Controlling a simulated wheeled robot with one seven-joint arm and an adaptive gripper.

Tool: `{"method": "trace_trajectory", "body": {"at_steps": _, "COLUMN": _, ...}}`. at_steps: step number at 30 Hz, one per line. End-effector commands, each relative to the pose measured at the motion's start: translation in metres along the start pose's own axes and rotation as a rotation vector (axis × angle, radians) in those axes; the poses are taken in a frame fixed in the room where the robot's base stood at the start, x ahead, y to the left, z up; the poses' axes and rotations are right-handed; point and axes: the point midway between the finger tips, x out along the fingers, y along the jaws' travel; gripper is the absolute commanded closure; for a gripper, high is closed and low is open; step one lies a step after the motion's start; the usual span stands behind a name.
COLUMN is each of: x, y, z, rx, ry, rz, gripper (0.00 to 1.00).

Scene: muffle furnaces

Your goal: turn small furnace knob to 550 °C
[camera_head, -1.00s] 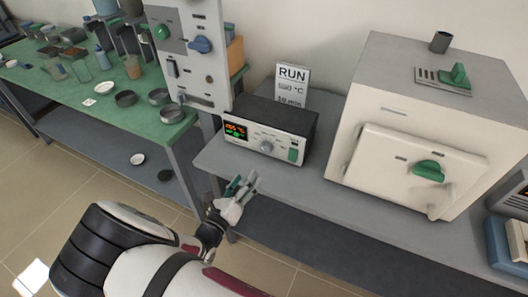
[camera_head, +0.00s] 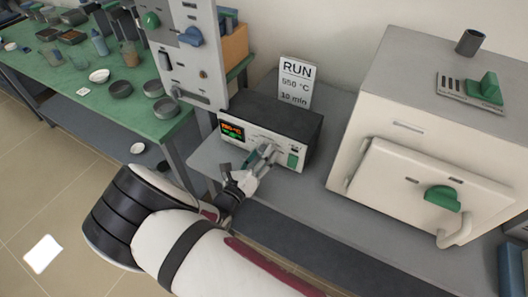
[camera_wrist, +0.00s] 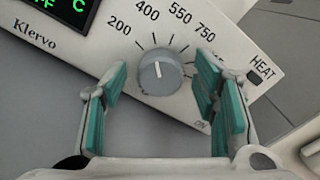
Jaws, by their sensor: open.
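The small furnace control box (camera_head: 268,124) has a black top and a pale front with a lit display. Its round grey knob (camera_wrist: 161,73) sits below the scale 200, 400, 550, 750 in the wrist view. The knob's white pointer line points up, roughly toward 400, short of the 550 mark (camera_wrist: 180,14). My gripper (camera_wrist: 170,90) is open, with one teal-padded finger on each side of the knob and gaps on both sides. In the head view my gripper (camera_head: 264,157) is at the box front and hides the knob.
A sign (camera_head: 296,84) behind the box reads RUN, 550 °C, 10 min. A large cream furnace (camera_head: 408,140) with a green handle stands to the right. An upright grey panel (camera_head: 190,60) stands to the left. The grey bench is bare before the box.

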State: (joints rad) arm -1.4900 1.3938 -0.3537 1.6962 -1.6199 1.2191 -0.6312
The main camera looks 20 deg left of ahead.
Motion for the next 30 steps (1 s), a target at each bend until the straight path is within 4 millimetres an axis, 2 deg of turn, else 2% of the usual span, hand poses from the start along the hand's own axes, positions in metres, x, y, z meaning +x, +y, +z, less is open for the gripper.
{"method": "trace_trajectory", "body": {"at_steps": 4, "x": 0.0000, "y": -0.0001, "z": 0.0001, "rx": 0.000, "ry": 0.000, "rz": 0.000, "gripper": 0.48}}
{"method": "trace_trajectory", "body": {"at_steps": 10, "x": 0.0001, "y": -0.0002, "z": 0.0000, "rx": 0.000, "ry": 0.000, "rz": 0.000, "gripper": 0.93}}
{"method": "trace_trajectory", "body": {"at_steps": 20, "x": 0.0003, "y": 0.0000, "z": -0.0001, "rx": 0.033, "ry": 0.000, "rz": 0.000, "gripper": 0.94}}
{"method": "trace_trajectory", "body": {"at_steps": 30, "x": 0.0008, "y": -0.0002, "z": -0.0003, "rx": 0.236, "ry": -0.001, "rz": -0.001, "gripper": 0.94}}
